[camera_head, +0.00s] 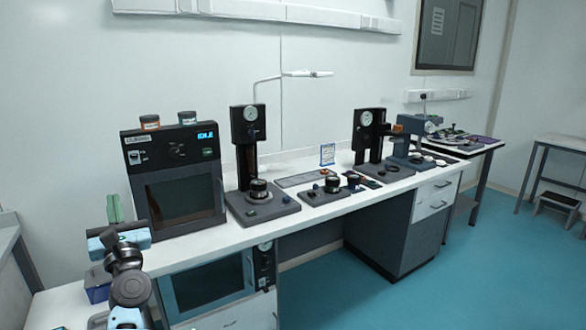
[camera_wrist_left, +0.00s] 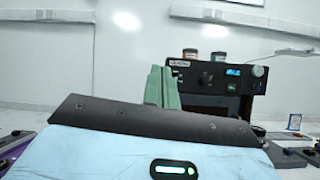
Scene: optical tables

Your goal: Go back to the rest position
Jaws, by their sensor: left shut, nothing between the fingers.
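My left gripper (camera_head: 114,207) is in the lower left of the head view, held in front of the left end of the bench. Its green fingers point up and are together, with nothing between them. The closed green fingers also show in the left wrist view (camera_wrist_left: 162,87), in front of the dark oven-like unit. My right gripper is in neither view.
A white bench (camera_head: 232,237) runs along the wall. A dark unit reading IDLE (camera_head: 185,195) stands at its left end with two jars on top. Gauge stands (camera_head: 250,125) and small instruments stand further right. Blue floor (camera_head: 480,270) is clear at right.

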